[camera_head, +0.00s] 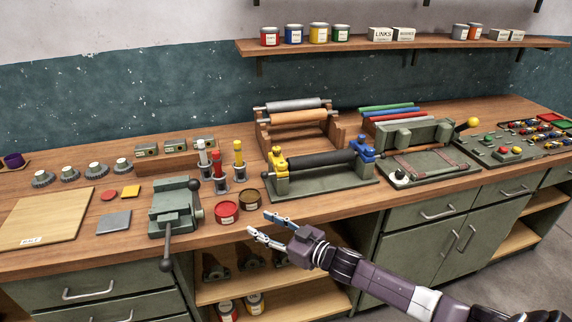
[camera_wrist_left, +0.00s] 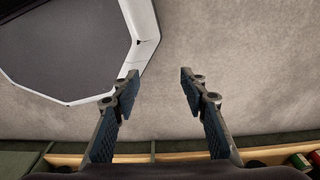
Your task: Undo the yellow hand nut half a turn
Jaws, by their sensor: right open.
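The yellow hand nut (camera_head: 277,157) tops the left post of a green roller stand (camera_head: 325,186) on the bench. A black roller (camera_head: 321,161) runs from that post to a right post with a blue nut (camera_head: 366,146). My right gripper (camera_head: 258,221) is open and empty at the bench's front edge, lower left of the yellow nut and apart from it. My left gripper does not show in the head view. In the left wrist view my left gripper (camera_wrist_left: 160,78) is open and empty, with grey floor beyond its fingers.
A green vise (camera_head: 174,208) with a long handle is further left. A wooden rack (camera_head: 293,130) with rollers stands behind, and a green press (camera_head: 415,148) right.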

